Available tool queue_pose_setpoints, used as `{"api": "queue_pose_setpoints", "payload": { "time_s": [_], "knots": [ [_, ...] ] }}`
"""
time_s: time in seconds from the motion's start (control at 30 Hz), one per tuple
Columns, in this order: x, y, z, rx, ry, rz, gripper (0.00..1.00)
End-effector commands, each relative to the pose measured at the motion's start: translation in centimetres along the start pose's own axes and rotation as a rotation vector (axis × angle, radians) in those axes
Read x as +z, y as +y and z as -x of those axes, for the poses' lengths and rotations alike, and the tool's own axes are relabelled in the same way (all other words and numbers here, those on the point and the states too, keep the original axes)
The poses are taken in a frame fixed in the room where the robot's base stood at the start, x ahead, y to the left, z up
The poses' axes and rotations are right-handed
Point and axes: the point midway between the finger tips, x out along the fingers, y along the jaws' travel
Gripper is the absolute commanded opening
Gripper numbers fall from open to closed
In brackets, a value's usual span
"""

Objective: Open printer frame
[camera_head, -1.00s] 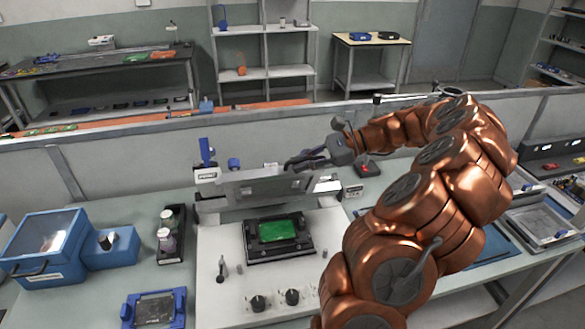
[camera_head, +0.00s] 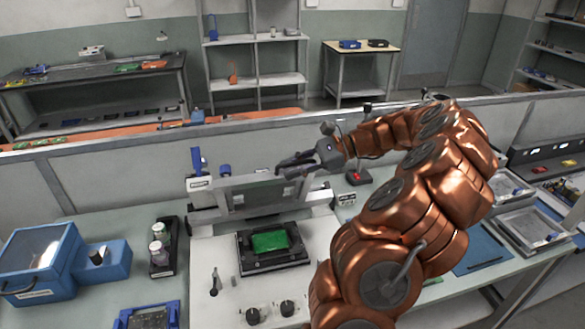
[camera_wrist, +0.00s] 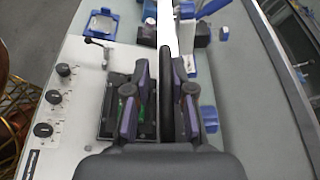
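The printer (camera_head: 213,263) is a white bench machine with knobs and a lever. Its grey rectangular frame (camera_head: 222,188) stands raised and tilted up at the back, above a black fixture (camera_head: 245,269) that holds a green board (camera_head: 270,241). My gripper (camera_head: 292,164) is at the frame's upper right edge. In the wrist view, my gripper (camera_wrist: 165,95) has its dark fingers apart, with the frame's edge (camera_wrist: 166,75) running between them. Narrow gaps show beside that edge, so firm contact cannot be told. The green board is partly hidden behind a finger there.
A blue box (camera_head: 40,262) and a dark holder with bottles (camera_head: 163,258) stand left of the printer. A blue-framed plate (camera_head: 150,318) lies in front. A red-button box (camera_head: 358,177) and grey trays (camera_head: 528,228) are to the right. A low partition (camera_head: 110,180) runs behind.

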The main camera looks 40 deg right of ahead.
Motion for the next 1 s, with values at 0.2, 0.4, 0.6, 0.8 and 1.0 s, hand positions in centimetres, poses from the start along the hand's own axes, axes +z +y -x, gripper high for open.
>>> {"api": "queue_pose_setpoints", "payload": {
  "time_s": [0.2,0.4,0.6,0.8,1.0],
  "knots": [
    [-0.1,0.0,0.0,0.000,0.001,-0.001,0.23],
    [-0.1,0.0,0.8,0.000,0.001,0.000,0.23],
    [-0.2,-0.1,2.9,-0.003,0.004,0.000,0.23],
    [-0.2,-0.1,5.4,-0.002,0.005,-0.001,0.23],
    [-0.1,-0.1,7.2,-0.003,0.003,0.000,0.23]
  ]
}}
